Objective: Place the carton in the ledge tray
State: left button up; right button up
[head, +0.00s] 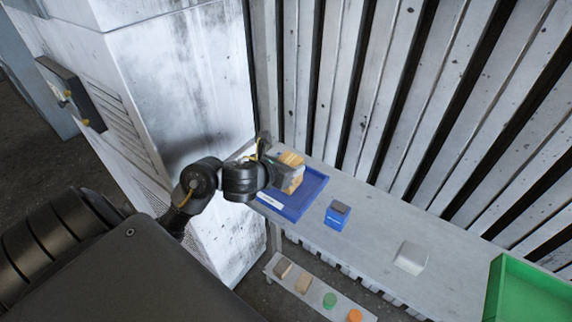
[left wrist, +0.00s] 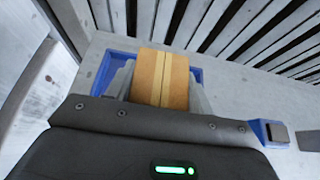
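The carton (head: 292,159) is a tan-orange box with a pale tape strip. It is at the far left end of the ledge, over the blue ledge tray (head: 311,196), which has a white label on its front. My left gripper (head: 287,177) is at the carton, with its fingers on either side of it. In the left wrist view the carton (left wrist: 160,80) stands between the grey fingers, with the blue tray (left wrist: 196,74) behind it. I cannot tell whether the carton's underside touches the tray floor. My right gripper is not in view.
On the ledge (head: 375,212) stand a blue box with a dark top (head: 337,216), a pale grey block (head: 411,257) and a green bin (head: 525,292). A lower shelf (head: 317,296) holds several small blocks and discs. A slatted wall backs the ledge; a worn white cabinet (head: 190,80) stands left.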

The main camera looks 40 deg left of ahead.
pick_arm(q)
jog(key=o, duration=0.4)
jog(key=shift+o, duration=0.2)
jog(key=shift+s+a+r+p, duration=0.1)
jog(key=shift+s+r+p, duration=0.2)
jog(key=shift+p, duration=0.2)
jog(key=p+v, duration=1)
jog(key=v, duration=0.1)
jog(key=shift+s, duration=0.2)
